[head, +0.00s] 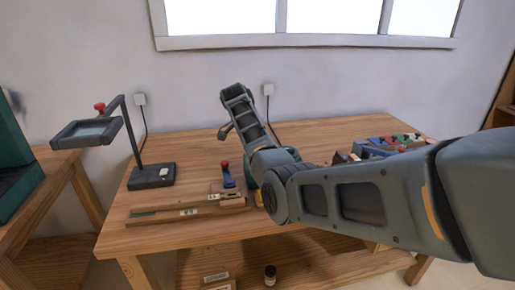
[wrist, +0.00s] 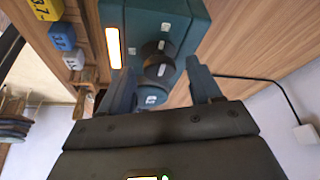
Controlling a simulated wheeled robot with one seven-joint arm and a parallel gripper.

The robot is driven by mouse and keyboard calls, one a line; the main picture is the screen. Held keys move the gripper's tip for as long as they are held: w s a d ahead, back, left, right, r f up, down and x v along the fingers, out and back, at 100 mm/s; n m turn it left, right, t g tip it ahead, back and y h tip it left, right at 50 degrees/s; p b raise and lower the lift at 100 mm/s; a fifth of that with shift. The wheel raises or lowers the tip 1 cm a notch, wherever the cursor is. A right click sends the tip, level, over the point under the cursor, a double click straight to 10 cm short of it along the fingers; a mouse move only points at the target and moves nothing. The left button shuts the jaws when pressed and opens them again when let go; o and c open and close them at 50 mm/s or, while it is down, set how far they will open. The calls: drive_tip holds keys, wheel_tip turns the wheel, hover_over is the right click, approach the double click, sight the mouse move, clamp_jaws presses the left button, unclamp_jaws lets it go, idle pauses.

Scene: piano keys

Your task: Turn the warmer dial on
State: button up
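The warmer is a teal box (wrist: 185,22) at the top middle of the wrist view. A dark round dial (wrist: 157,52) sticks out from its face. A glowing strip with an orange edge (wrist: 113,47) is on the box left of the dial. My gripper (wrist: 158,78) is open, with one finger on each side of the dial and nothing gripped. I cannot tell whether either finger touches it. In the head view a little teal of the warmer (head: 251,172) shows behind my arm, which hides the dial and the gripper's fingers.
A lamp-like stand (head: 152,176) is on the table (head: 185,145) at left. Wooden key pieces (head: 185,212) and a red-topped blue tool (head: 228,176) lie in front. A tray of coloured parts (head: 385,147) is at right. A cord runs to a wall socket (wrist: 305,134).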

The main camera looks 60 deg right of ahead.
drive_tip(key=v, duration=0.8)
drive_tip(key=shift+b, duration=0.45)
drive_tip(key=shift+s+f, duration=0.1)
drive_tip(key=shift+f, duration=0.05)
